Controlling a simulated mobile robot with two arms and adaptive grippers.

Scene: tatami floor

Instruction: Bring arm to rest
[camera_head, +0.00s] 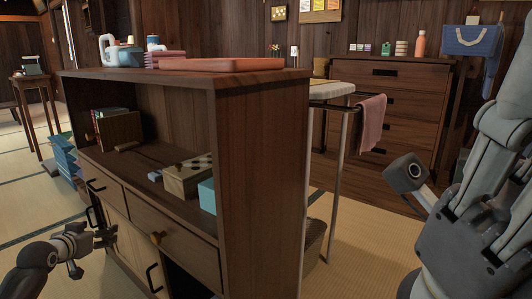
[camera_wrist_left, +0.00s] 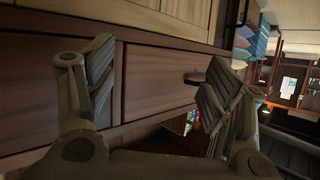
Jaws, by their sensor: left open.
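My left gripper (camera_head: 82,252) is at the lower left of the head view, in front of the drawers of a wooden cabinet (camera_head: 260,170). In the left wrist view my left gripper (camera_wrist_left: 160,68) has its two fingers spread wide with nothing between them. Drawer fronts (camera_wrist_left: 152,85) and a dark handle (camera_wrist_left: 196,78) show behind the fingers. I cannot tell from these views whether the fingers touch the cabinet. My right arm (camera_head: 480,215) is bent up at the right edge of the head view, and its fingertips cannot be made out.
A chest of drawers (camera_head: 400,85) stands at the back wall.

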